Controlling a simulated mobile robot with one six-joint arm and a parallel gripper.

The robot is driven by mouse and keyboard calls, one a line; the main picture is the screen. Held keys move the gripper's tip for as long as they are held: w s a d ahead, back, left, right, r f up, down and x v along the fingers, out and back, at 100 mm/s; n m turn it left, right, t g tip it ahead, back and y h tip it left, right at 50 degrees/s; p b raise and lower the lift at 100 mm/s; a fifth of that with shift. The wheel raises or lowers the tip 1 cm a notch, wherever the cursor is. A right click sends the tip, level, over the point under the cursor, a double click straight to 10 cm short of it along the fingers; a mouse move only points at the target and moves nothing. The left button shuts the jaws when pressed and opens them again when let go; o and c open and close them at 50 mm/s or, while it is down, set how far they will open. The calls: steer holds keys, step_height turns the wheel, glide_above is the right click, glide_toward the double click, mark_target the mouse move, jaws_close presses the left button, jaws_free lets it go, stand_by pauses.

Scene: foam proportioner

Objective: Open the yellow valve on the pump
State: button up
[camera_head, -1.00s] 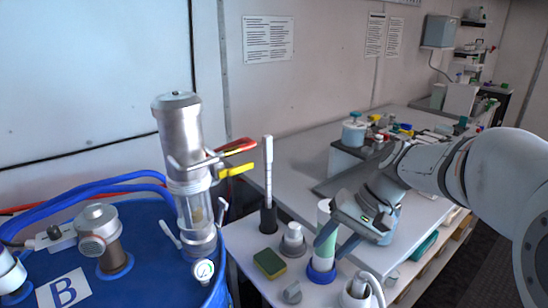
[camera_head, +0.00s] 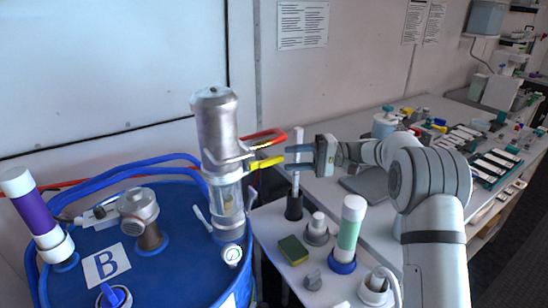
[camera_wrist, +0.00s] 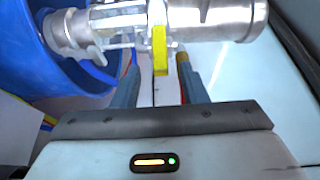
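The pump (camera_head: 220,150) is a silver and clear upright cylinder on the blue drum (camera_head: 160,278). The yellow valve lever (camera_head: 266,162) sticks out from its right side, just below a red lever (camera_head: 264,138). My gripper (camera_head: 287,158) is open and empty, with its fingertips at the free end of the yellow lever. In the wrist view the yellow lever (camera_wrist: 160,52) shows between the two spread fingers (camera_wrist: 158,68), with a gap on either side. The pump (camera_wrist: 205,20) crosses the top of that view.
Blue hoses (camera_head: 110,175) run behind the pump. A purple cylinder (camera_head: 36,212) stands on the drum's left. On the white bench are a pale pen-like rod (camera_head: 297,150), a green-banded cylinder (camera_head: 349,232) and a sponge (camera_head: 293,249).

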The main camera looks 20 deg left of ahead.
mark_target(283, 159)
steer(key=p+x, duration=0.1)
steer(key=x, duration=0.4)
steer(key=shift+s+a, duration=0.1)
steer(key=shift+a, duration=0.15)
jaws_close()
stand_by(0.4)
